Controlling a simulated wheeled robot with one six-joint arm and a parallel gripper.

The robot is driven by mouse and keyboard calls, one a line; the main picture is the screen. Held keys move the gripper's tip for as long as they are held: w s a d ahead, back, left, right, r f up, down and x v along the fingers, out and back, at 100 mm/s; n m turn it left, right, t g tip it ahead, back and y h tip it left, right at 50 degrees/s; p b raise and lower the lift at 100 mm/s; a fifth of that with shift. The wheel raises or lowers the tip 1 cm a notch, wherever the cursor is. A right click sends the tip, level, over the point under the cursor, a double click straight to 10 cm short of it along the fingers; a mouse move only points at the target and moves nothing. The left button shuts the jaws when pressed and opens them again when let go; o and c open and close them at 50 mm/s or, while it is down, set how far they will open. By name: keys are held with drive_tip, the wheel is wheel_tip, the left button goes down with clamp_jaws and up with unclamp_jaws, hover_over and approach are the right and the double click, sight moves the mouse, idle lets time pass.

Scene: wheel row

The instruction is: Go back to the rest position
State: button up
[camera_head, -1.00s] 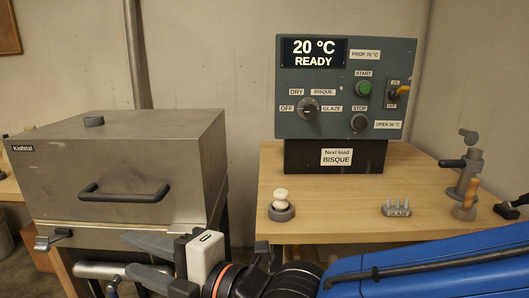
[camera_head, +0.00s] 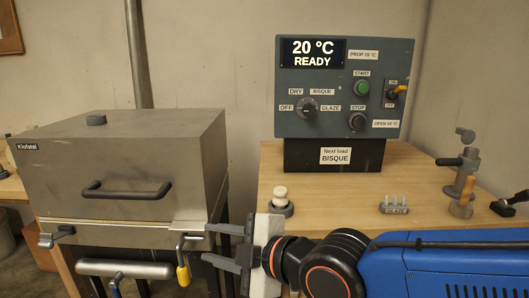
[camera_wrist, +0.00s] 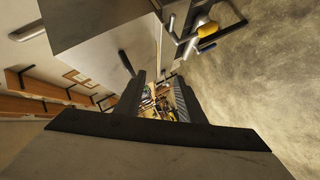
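My gripper (camera_head: 212,246) is in front of the kiln's right front edge in the head view, its two dark fingers pointing left. The fingers are apart with nothing between them. In the wrist view the gripper (camera_wrist: 162,100) also shows spread, empty fingers. My blue arm reaches in from the lower right. The grey kiln (camera_head: 120,160) stands at left with its lid down and a black handle on its front.
The control box (camera_head: 345,88) reads 20 °C READY and stands on the wooden table (camera_head: 330,220). A grey base with pale cones (camera_head: 280,203), a GLAZE cone holder (camera_head: 395,206) and a grey peephole-like fitting (camera_head: 463,175) are on the table. Bare floor (camera_wrist: 270,90) shows at right in the wrist view.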

drive_tip(key=w+d+f+m+h, duration=0.2)
drive_tip(key=d+f+m+h, duration=0.3)
drive_tip(key=d, duration=0.6)
drive_tip(key=w+d+f+m+h, duration=0.25)
drive_tip(key=d+m, duration=0.35)
drive_tip(key=d, duration=0.4)
drive_tip(key=s+d+f+m+g+h, duration=0.1)
drive_tip(key=s+d+f+m+h, duration=0.1)
drive_tip(key=s+d+m, duration=0.3)
drive_tip(key=s+d+f+m+g+h, duration=0.2)
drive_tip(key=s+d+m, duration=0.3)
drive_tip(key=d, duration=0.7)
drive_tip(key=shift+d+f+m+g, duration=0.2)
drive_tip(key=shift+f+m+g, duration=0.1)
drive_tip(key=shift+f+m, duration=0.55)
drive_tip(key=shift+r, duration=0.1)
